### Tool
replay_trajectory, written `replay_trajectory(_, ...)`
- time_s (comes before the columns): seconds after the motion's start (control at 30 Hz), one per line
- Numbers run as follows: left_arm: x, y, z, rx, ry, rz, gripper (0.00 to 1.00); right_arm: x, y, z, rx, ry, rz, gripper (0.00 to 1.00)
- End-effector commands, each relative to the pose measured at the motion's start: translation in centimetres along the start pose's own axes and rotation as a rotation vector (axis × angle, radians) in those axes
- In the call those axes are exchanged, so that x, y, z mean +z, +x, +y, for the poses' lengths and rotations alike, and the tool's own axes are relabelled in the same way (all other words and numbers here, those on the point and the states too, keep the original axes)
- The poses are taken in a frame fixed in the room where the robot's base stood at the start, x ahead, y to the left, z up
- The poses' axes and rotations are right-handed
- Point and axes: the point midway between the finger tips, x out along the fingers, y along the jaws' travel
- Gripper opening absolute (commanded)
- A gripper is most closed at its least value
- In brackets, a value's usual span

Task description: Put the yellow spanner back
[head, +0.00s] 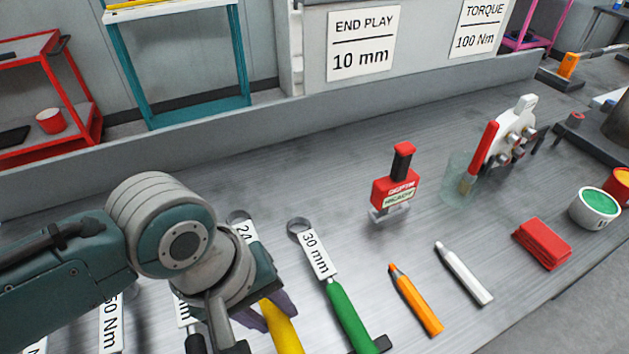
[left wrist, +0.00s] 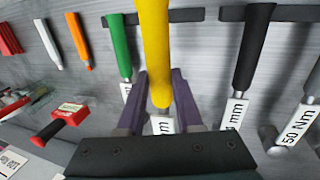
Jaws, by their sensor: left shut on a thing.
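The yellow spanner (head: 284,331) lies under my left gripper (head: 268,314), its ring end and a white label starting "24" showing past the gripper in the head view. In the left wrist view, the purple fingers of the left gripper (left wrist: 158,104) are shut on either side of the yellow handle (left wrist: 155,50), near its label end. The handle crosses over a dark holder bar (left wrist: 185,16). I cannot tell whether it touches the bar. My right gripper is not in view.
The green-handled 30 mm spanner (head: 348,315) lies close on the right. Black-handled tools (left wrist: 254,45) lie on the other side. An orange marker (head: 415,300), a white marker (head: 463,273), a red cloth (head: 541,243) and a red-black block (head: 396,188) stand or lie farther right.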

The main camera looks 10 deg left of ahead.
Motion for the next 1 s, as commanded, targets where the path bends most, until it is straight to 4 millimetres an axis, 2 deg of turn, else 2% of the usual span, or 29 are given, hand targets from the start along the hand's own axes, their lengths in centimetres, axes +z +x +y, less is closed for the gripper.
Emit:
replay_trajectory(0.43, -0.4, 0.2, -0.4, -0.006, 0.008, 0.010, 0.00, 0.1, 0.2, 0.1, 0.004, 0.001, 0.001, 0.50)
replay_trajectory(0.6, -0.3, -0.2, -0.4, -0.006, 0.006, 0.012, 0.00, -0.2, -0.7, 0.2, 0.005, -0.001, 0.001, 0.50)
replay_trajectory(1.0, -0.5, 5.4, -1.9, -0.004, 0.008, 0.013, 0.00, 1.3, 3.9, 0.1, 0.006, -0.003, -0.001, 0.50)
